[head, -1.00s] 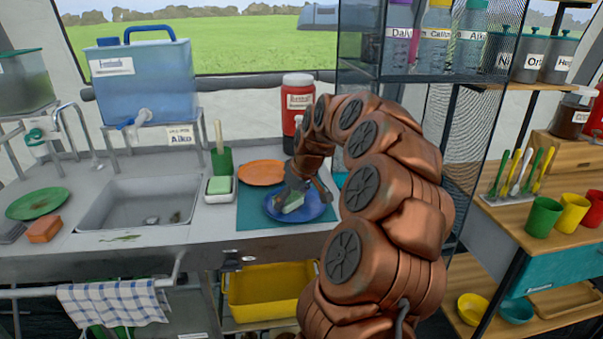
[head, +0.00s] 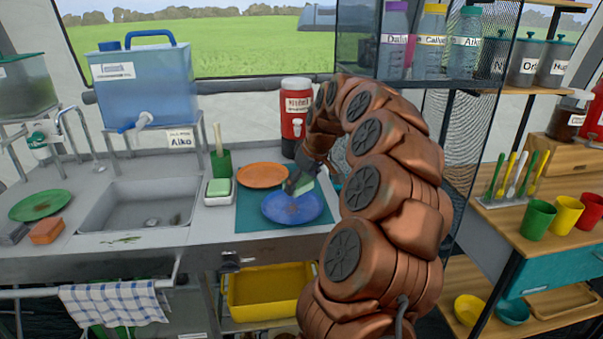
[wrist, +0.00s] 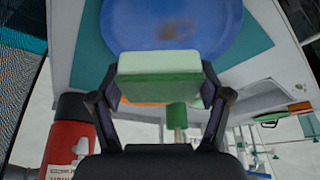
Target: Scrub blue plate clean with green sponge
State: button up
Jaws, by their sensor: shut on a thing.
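The blue plate (head: 283,213) lies on a teal mat (head: 250,223) on the counter, right of the sink. A brown stain shows near its middle, also in the wrist view on the blue plate (wrist: 205,20). My gripper (head: 300,186) is above the plate's back edge. It is shut on the green sponge (head: 306,187), which has a pale layer and a green layer. In the wrist view the sponge (wrist: 160,88) sits between both fingers of my gripper (wrist: 160,95), apart from the plate's stain. My arm hides part of the mat's right side.
An orange plate (head: 262,174) lies just behind the blue plate. A red dispenser (head: 296,105) stands behind. The sink (head: 137,207) is left.

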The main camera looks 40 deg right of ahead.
jog(key=shift+r+p, duration=0.3)
jog(key=shift+r, duration=0.85)
jog(key=shift+r, duration=0.1)
jog(key=p, duration=0.2)
jog(key=shift+r+p, duration=0.25)
jog(key=shift+p, duration=0.05)
jog(key=shift+w+p, duration=0.1)
jog(key=shift+p, duration=0.4)
jog(key=shift+p, duration=0.5)
jog(key=shift+f+p, duration=0.15)
jog(key=shift+p, duration=0.15)
